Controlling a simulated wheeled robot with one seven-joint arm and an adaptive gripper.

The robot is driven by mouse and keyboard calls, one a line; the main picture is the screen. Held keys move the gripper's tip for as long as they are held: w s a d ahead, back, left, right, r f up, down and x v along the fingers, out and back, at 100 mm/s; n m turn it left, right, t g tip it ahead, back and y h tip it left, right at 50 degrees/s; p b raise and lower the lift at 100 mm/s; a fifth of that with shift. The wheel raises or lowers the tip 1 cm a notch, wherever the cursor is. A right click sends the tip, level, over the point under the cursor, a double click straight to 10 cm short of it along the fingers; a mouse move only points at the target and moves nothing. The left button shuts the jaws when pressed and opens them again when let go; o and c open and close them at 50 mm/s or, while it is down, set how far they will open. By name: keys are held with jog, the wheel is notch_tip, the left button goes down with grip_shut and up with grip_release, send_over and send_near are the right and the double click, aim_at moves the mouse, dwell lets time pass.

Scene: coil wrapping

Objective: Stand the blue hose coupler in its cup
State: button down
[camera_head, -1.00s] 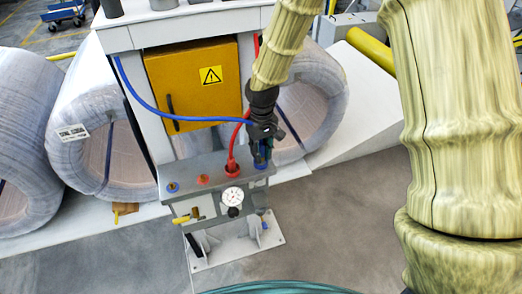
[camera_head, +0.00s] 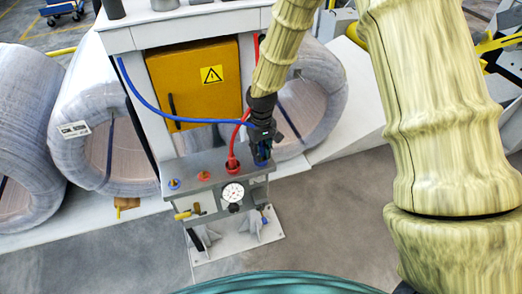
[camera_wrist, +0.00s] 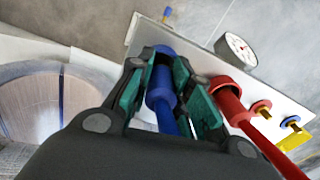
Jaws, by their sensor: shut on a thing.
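The blue hose coupler (camera_wrist: 161,97) is between the teal pads of my gripper (camera_wrist: 160,75) in the wrist view, with its blue hose running back towards the camera. In the head view my gripper (camera_head: 262,146) is shut on it, pointing down at the right end of the grey panel shelf (camera_head: 207,163). The blue coupler (camera_head: 262,162) shows only in part below the fingers and looks roughly upright. My fingers hide its lower end and most of its cup, so I cannot tell whether it is seated.
The red coupler (camera_head: 232,166) stands close to the left of my gripper, with its red hose rising. A blue fitting (camera_head: 174,183), a red fitting (camera_head: 204,176) and a gauge (camera_head: 233,192) are on the panel. The blue hose (camera_head: 160,111) loops past the yellow cabinet (camera_head: 195,84). Wrapped coils (camera_head: 90,115) stand behind.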

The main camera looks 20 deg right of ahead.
jog(key=shift+f, duration=0.25)
jog(key=shift+s+f, duration=0.15)
jog(key=shift+f, duration=0.1)
jog(key=shift+s+f, duration=0.15)
jog(key=c, duration=1.3)
grip_release()
jog(key=shift+f, duration=0.25)
jog(key=shift+r, duration=0.25)
